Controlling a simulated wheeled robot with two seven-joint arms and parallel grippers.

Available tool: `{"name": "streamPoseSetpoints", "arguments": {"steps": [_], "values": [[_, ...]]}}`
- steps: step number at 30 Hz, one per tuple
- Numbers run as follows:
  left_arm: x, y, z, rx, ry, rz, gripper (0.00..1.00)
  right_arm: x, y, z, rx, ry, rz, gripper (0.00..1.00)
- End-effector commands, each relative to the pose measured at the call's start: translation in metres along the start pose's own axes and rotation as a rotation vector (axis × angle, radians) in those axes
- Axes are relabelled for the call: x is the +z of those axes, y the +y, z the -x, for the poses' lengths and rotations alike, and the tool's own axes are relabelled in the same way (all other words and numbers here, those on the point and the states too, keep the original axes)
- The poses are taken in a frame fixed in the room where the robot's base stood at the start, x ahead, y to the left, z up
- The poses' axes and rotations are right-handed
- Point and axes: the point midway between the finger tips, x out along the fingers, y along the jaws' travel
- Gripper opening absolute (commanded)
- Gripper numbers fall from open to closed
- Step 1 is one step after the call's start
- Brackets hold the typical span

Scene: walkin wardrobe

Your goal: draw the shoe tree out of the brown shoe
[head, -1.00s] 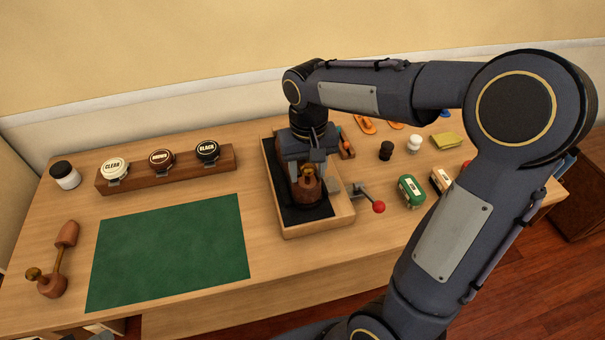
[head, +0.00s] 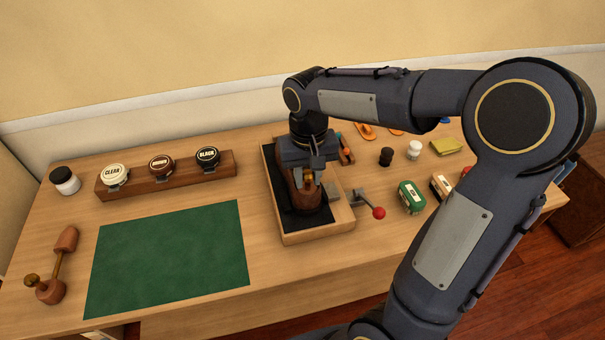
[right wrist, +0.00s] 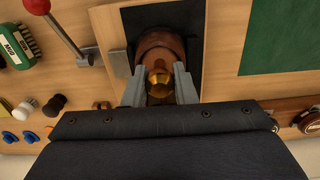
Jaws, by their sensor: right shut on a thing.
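The brown shoe (head: 312,201) sits in a wooden tray (head: 320,236) with a black lining, its front part hidden under my right arm. The brass knob (right wrist: 159,77) of the shoe tree is between the fingertips of my right gripper (right wrist: 158,86). In the head view my right gripper (head: 307,178) reaches down over the shoe and is shut on the knob. The shoe tree's body is mostly hidden by the gripper and shoe, so how deep it sits cannot be told. My left gripper is not in view.
A red-knobbed lever (head: 378,212) is at the tray's right side. Another shoe tree (head: 52,285) lies at the left, beside a clear green mat (head: 165,258). A rack (head: 165,172) of polish tins stands behind. A green brush (head: 411,197) and small bottles are at right.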

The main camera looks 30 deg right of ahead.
Motion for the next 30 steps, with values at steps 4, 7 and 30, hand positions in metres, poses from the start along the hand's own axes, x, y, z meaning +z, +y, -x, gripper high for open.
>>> {"name": "streamPoseSetpoints", "arguments": {"steps": [4,7,30], "values": [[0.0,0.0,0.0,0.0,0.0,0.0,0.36,0.0,0.0,0.001,0.0,0.001,0.0,0.0],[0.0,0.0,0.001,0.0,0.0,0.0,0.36,-0.001,0.0,0.001,0.0,0.001,0.0,0.0],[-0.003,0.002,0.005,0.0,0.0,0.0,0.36,-0.011,0.0,0.003,-0.001,0.009,-0.001,0.0]]}}
